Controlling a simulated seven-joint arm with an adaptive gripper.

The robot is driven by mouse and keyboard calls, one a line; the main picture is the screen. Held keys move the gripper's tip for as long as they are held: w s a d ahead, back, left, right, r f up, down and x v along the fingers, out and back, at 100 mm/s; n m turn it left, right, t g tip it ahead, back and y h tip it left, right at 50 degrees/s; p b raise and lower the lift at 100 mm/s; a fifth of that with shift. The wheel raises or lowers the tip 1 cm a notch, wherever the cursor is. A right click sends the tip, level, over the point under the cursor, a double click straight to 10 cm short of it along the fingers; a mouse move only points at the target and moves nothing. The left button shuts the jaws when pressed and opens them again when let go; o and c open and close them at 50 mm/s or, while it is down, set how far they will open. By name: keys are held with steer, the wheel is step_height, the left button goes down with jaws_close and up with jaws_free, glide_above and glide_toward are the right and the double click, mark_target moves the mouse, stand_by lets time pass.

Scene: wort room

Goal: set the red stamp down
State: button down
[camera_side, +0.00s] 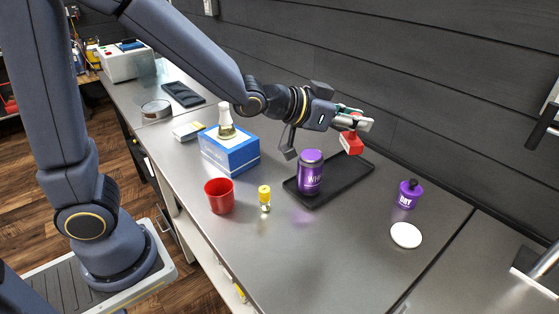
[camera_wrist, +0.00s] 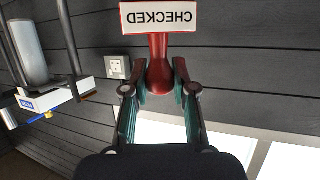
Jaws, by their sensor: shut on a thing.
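The red stamp (camera_side: 351,143) hangs in my gripper (camera_side: 356,122) in the side view, above the back right part of a black tray (camera_side: 340,185). In the wrist view my gripper (camera_wrist: 160,88) is shut on the stamp's red handle (camera_wrist: 158,65). The stamp's white face reads "CHECKED" (camera_wrist: 158,17), upside down in that view. The stamp is held in the air, apart from the tray and the counter.
A purple jar (camera_side: 310,175) stands on the tray's left part. A red cup (camera_side: 219,196), a yellow-capped vial (camera_side: 264,197), a blue box (camera_side: 229,150) bearing a flask (camera_side: 226,124), a purple bottle (camera_side: 409,194) and a white disc (camera_side: 406,235) stand around.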

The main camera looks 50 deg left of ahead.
steer(key=s+d+f+m+g+h, duration=0.5)
steer(key=s+d+m+g+h, duration=0.4)
steer(key=s+m, duration=0.25)
steer(key=s+a+f+m+g, duration=0.5)
steer(key=s+a+f+g, duration=0.3)
steer(key=a, duration=0.4)
steer(key=shift+t, duration=0.3)
steer(key=shift+s+f, duration=0.15)
steer(key=shift+f, duration=0.9)
steer(key=shift+s+f, duration=0.2)
steer(key=shift+f, duration=0.85)
steer(key=shift+s+f, duration=0.15)
steer(key=shift+f, duration=0.9)
steer(key=shift+f, duration=0.55)
steer(key=c, duration=0.9)
jaws_free()
steer(key=shift+o, duration=0.2)
